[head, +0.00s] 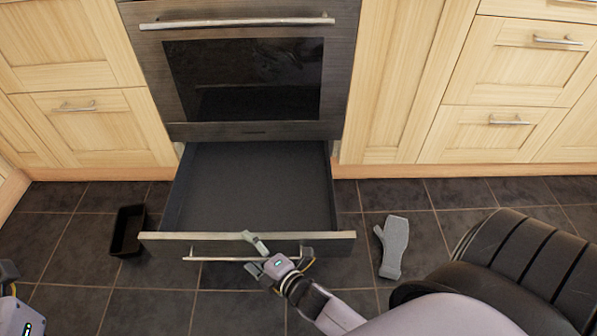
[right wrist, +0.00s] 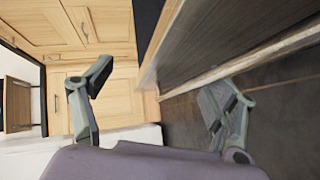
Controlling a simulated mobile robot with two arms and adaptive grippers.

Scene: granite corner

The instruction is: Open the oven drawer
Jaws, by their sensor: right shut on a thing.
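The oven drawer (head: 250,190) under the oven (head: 245,75) is pulled well out and its dark inside is empty. Its front panel carries a metal bar handle (head: 215,258). My right gripper (head: 256,256) is at the middle of the front panel, shut on the handle, with one finger by the panel's top edge and the other lower down. In the right wrist view, the fingers (right wrist: 158,92) stand to either side of the panel's end and the handle bar. My left gripper (head: 8,274) shows only in part at the left edge, so its jaws cannot be read.
A small black open box (head: 128,232) lies on the tiled floor left of the drawer. A grey oven-mitt-shaped thing (head: 392,247) lies on the floor to the right. Wooden cabinets (head: 85,125) flank the oven. The oven door's own handle (head: 235,22) is above.

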